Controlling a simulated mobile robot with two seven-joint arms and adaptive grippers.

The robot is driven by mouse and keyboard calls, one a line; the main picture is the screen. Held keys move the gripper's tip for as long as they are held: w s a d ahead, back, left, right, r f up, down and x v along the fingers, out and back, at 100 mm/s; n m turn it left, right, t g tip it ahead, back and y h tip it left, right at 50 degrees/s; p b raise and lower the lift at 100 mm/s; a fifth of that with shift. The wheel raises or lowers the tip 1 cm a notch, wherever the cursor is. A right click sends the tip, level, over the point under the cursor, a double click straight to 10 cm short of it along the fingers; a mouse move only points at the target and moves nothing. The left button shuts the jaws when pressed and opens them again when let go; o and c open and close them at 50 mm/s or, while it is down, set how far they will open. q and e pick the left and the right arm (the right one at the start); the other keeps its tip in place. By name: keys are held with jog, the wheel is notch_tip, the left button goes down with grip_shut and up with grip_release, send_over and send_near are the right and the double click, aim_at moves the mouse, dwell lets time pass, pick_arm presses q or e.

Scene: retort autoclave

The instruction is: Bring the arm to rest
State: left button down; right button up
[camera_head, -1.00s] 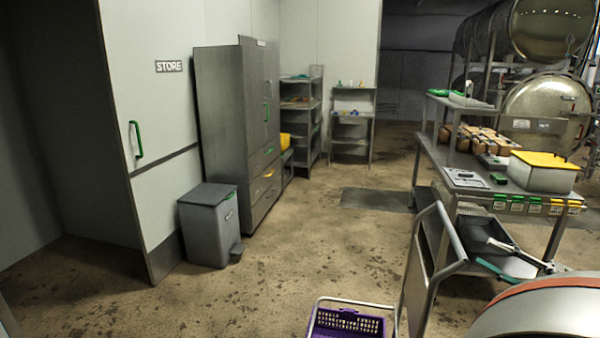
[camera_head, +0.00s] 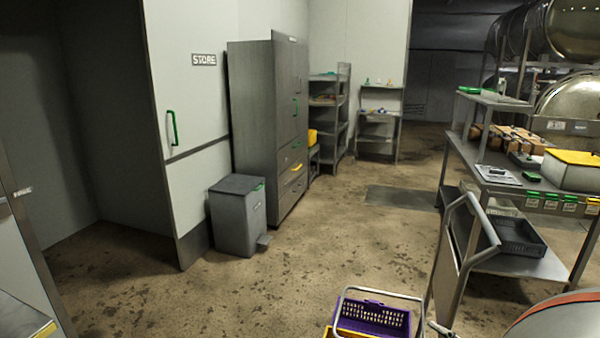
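Neither of my grippers can be made out in the head view. A small pale piece shows at the bottom edge beside the purple basket (camera_head: 385,316), too little to identify. No object is seen held. The basket stands low at the bottom centre with its pale handle raised, and a yellow edge shows below it.
A grey bin (camera_head: 238,215) and cabinet (camera_head: 268,130) stand left of centre. A rounded metal surface fills the lower right. The middle floor is open.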

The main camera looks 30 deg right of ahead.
jog(key=w+a+f+m+g+b, duration=0.1)
jog(key=w+a+f+m+g, duration=0.15)
jog(key=a+f, duration=0.65)
jog(key=a+f+m+g+y+b, duration=0.1)
jog(key=a+f, duration=0.4)
jog(key=a, duration=1.1)
jog(key=s+a+f+m+g+y+b, duration=0.1)
jog(key=a+f, duration=0.4)
jog(key=a, duration=1.1)
jog(key=shift+f+m+g+y+b, duration=0.3)
jog(key=shift+m+g+y+b, duration=0.2)
jog(key=shift+m+g+b, duration=0.5)
jog(key=shift+s+g, duration=0.1)
jog(key=shift+g, duration=0.15)
jog(key=shift+c, duration=0.9)
jog(key=shift+d, duration=0.15)
